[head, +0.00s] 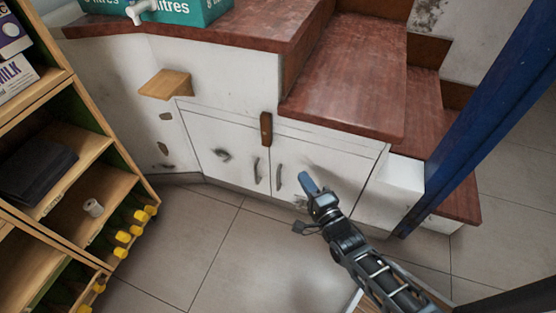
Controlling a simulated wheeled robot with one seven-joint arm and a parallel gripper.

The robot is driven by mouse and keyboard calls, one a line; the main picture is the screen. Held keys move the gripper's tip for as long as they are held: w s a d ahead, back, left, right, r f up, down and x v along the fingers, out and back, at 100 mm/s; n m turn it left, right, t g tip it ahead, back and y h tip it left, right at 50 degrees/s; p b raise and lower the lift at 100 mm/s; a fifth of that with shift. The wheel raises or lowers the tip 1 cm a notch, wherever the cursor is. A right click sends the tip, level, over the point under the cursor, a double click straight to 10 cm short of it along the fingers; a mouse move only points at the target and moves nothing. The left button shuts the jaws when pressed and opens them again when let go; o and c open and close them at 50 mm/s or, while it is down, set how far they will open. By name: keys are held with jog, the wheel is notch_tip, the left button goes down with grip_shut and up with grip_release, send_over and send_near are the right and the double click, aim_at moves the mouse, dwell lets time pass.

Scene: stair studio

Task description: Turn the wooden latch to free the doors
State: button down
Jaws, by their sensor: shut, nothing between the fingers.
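The wooden latch (266,129) is a small brown upright block at the top of the seam between two white doors under the stairs. It stands vertical and overlaps the doors' top edge. The left door (215,145) and the right door (335,165) are closed, each with a curved metal handle near the seam. My gripper (307,183) is shut and empty, its blue fingertips in front of the right door, below and to the right of the latch. It appears apart from the latch and both handles.
Red-brown stair treads (350,85) rise above the doors. A small wooden shelf (166,84) juts out at upper left. A wooden rack (60,170) with bottles stands at left, and a blue post (490,110) at right. The tiled floor (215,240) before the doors is clear.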

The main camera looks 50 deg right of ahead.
dwell(0.3)
jog(key=b, duration=0.3)
send_near(271, 144)
jog(key=s+d+x, duration=0.1)
jog(key=x, duration=0.4)
jog(key=shift+w+a+r, duration=0.1)
jog(key=shift+w+a, duration=0.15)
jog(key=shift+w, duration=0.6)
